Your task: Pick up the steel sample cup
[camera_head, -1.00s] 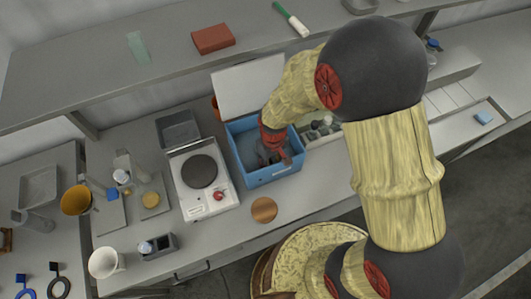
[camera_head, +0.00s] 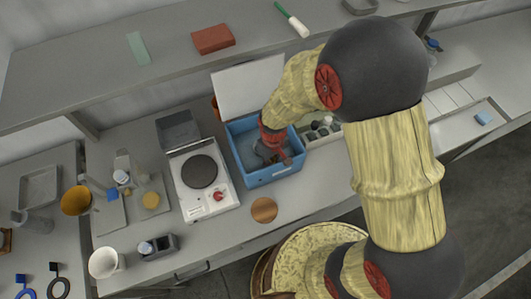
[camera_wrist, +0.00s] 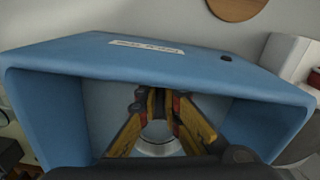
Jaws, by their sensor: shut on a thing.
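The steel sample cup (camera_wrist: 158,140) shows in the wrist view as a shiny round metal shape inside the blue bin (camera_wrist: 150,70). My gripper (camera_wrist: 160,110) is down inside the bin, with its yellow-sided fingers shut on the cup. The cup's lower part is partly hidden by the dark gripper body at the bottom of the view. In the head view, the blue bin (camera_head: 275,175) stands on the bench with its white lid raised, and my gripper (camera_head: 272,157) reaches into it. The cup cannot be made out there.
A white hotplate (camera_head: 208,207) with a dark round plate stands just left of the bin. A round wooden disc (camera_head: 264,210) lies in front of it. The open lid (camera_head: 249,87) rises behind. A rack of bottles (camera_head: 320,130) stands close on the right.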

